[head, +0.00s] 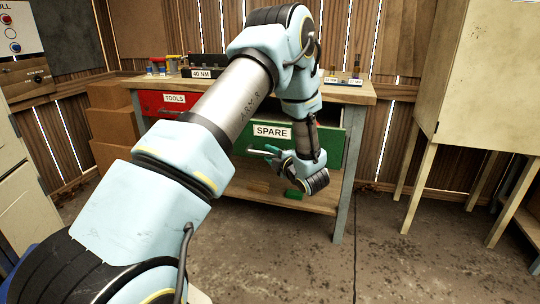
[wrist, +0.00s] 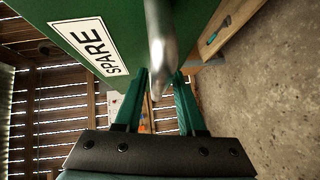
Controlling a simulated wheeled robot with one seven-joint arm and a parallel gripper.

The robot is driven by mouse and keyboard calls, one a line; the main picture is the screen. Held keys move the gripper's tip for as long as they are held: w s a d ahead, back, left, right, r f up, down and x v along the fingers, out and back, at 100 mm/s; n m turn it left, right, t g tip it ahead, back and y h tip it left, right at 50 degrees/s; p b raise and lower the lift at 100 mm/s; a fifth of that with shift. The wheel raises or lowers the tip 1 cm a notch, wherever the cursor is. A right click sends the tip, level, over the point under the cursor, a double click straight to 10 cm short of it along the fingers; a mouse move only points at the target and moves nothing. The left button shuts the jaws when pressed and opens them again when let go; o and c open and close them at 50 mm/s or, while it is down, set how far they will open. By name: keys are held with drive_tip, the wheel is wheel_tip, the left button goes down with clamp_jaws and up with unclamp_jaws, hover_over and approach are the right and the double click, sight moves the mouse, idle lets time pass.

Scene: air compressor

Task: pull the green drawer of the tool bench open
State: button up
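The green drawer (head: 333,143) of the tool bench bears a SPARE label (head: 272,131) and sits under the bench top on the right. My gripper (head: 267,153) is at the handle, in front of the drawer. Its two green fingers (wrist: 160,78) stand apart, with the near end of the handle in line between them. I cannot tell whether they touch it.
The wooden bench top (head: 345,93) carries small tools and holders. Cardboard boxes (head: 108,125) stand at the left, a pale cabinet on legs (head: 475,75) at the right. The concrete floor (head: 370,240) in front is clear.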

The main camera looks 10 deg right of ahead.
drive_tip(key=shift+o, duration=0.8)
drive_tip(key=v, duration=1)
drive_tip(key=shift+s+b, duration=0.35)
drive_tip(key=shift+b, duration=0.1)
drive_tip(key=shift+d, duration=0.1)
drive_tip(key=w+a+r+m+g+h, duration=0.35)
drive_tip(key=a+m+g+h, duration=0.2)
drive_tip(key=a+m, duration=0.35)
drive_tip(key=s+a+r+m+g, duration=0.1)
drive_tip(key=s+a+m+g, duration=0.9)
drive_tip(key=s+a, duration=0.85)
wheel_tip(320, 180, up, 16)
drive_tip(key=m+t+p, duration=0.1)
drive_tip(key=m+p, duration=0.1)
drive_tip(key=p, duration=1.4)
drive_tip(key=shift+s+d, duration=0.2)
drive_tip(key=shift+s, duration=0.25)
